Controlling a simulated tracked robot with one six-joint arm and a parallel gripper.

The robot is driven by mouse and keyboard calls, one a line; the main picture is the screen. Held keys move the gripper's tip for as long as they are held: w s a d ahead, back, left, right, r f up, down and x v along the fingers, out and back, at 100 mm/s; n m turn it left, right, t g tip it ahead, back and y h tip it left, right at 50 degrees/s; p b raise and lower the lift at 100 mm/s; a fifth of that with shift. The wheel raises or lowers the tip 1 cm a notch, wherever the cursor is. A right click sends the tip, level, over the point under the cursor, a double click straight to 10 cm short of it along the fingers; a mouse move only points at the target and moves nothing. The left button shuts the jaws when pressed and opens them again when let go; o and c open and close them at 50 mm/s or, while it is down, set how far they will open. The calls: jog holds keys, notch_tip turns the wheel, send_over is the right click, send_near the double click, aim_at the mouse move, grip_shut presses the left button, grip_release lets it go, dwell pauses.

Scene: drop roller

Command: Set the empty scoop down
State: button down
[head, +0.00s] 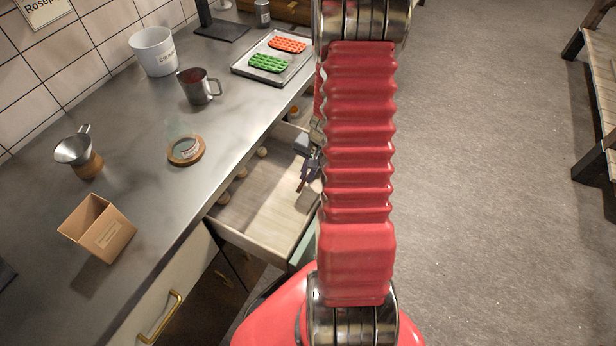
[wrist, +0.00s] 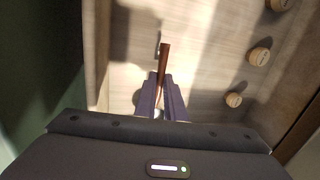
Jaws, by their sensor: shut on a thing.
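The scoop shows as a thin reddish-brown handle (wrist: 164,60) in the wrist view, with a small metallic bit at its far end. My gripper (wrist: 163,84) is shut on this handle, its two purple-grey fingers on either side of it. In the head view my gripper (head: 311,167) is over the right part of the open drawer (head: 262,212), and the brown handle (head: 302,184) pokes out below it. The scoop's bowl cannot be made out, and my arm hides part of the drawer. I cannot tell whether the scoop touches the drawer's floor.
Several round wooden pieces (wrist: 260,56) lie along one side of the drawer. On the counter above stand a cardboard box (head: 97,228), a metal funnel (head: 73,150), a round wooden-rimmed lid (head: 186,150), a metal mug (head: 197,87) and a tray (head: 243,68). The drawer's middle floor is clear.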

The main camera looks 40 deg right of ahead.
jog(key=shift+x, duration=1)
jog(key=shift+s+d+f, duration=0.1)
jog(key=shift+s+f, duration=0.05)
jog(key=shift+s, duration=0.05)
jog(key=c, duration=1.8)
grip_release()
jog(key=shift+c, duration=0.2)
jog(key=v, duration=1.2)
